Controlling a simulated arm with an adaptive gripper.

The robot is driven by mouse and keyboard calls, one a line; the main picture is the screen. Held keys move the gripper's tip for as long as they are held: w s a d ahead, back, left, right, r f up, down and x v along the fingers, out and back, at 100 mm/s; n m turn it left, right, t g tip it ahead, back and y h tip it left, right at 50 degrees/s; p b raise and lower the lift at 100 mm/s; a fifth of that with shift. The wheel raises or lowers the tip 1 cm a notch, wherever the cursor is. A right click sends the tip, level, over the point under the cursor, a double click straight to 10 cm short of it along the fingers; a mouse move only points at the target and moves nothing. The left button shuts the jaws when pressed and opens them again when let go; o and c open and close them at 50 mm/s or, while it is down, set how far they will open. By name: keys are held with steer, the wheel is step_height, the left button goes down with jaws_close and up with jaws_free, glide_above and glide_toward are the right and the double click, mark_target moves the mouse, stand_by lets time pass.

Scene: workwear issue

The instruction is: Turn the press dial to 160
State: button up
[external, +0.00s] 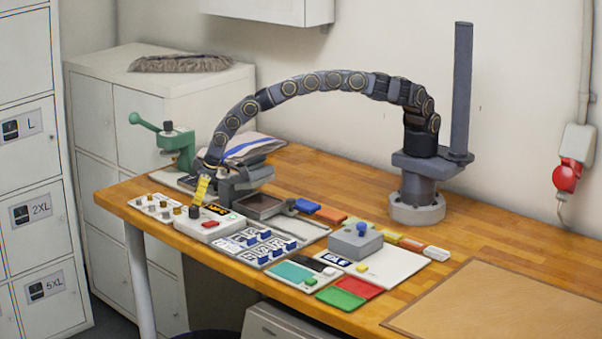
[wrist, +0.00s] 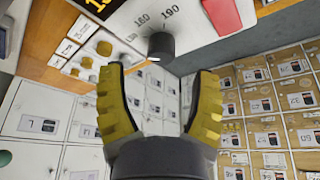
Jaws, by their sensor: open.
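The press dial is a small dark knob (wrist: 161,46) on a pale control box; in the wrist view the printed numbers 160 and 190 stand beside it. Its pointer setting is not clear. My gripper (wrist: 157,76) is open, its two yellow fingers apart on either side of the knob's line, with nothing between them. The knob appears beyond the fingertips, not gripped. In the external view my gripper (external: 201,188) is just above the control box (external: 212,232), over its left end. The box has a red button (wrist: 222,15) and a dark display (external: 217,209) with yellow digits, cut off in the wrist view.
A panel with several brass knobs (external: 163,207) lies left of the box. A tray of blue-handled pieces (external: 264,245) lies to its right. The grey press (external: 245,183) and green lever device (external: 177,148) stand behind. Free bench top lies toward the right.

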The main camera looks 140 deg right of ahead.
mark_target(194, 207)
steer(key=shift+x, duration=2.05)
steer(key=shift+a, duration=0.1)
jaws_close()
